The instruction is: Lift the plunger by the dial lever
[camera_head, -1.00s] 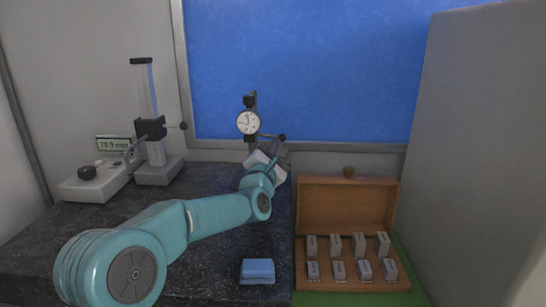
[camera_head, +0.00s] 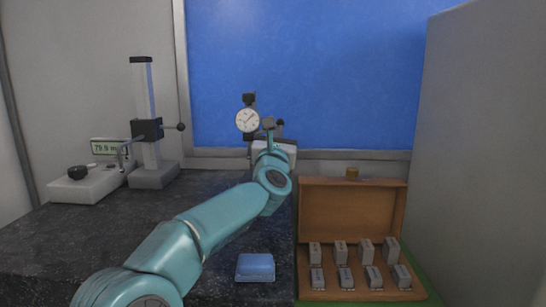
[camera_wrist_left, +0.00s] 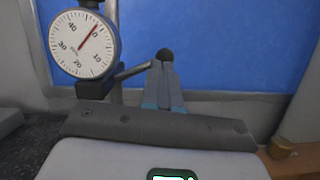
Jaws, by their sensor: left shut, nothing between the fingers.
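The dial gauge has a white face (camera_head: 247,120) with a dark bracket above it. Its needle points up and to the right in the wrist view (camera_wrist_left: 83,45). The dial lever (camera_wrist_left: 132,71) slants upward to the right from the gauge body and ends in a black ball (camera_wrist_left: 165,54). My left gripper (camera_head: 268,124) is shut and empty at the lever's outer end. In the wrist view, its fingertips (camera_wrist_left: 165,68) are right below the ball; whether they touch the lever is unclear. The plunger is hidden behind my gripper and arm.
A height gauge on a column (camera_head: 148,130) and a box with a digital display (camera_head: 88,182) stand at the left. A blue block (camera_head: 255,267) lies on the dark granite plate (camera_head: 90,235). An open wooden case (camera_head: 352,210) with several grey blocks is at the right.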

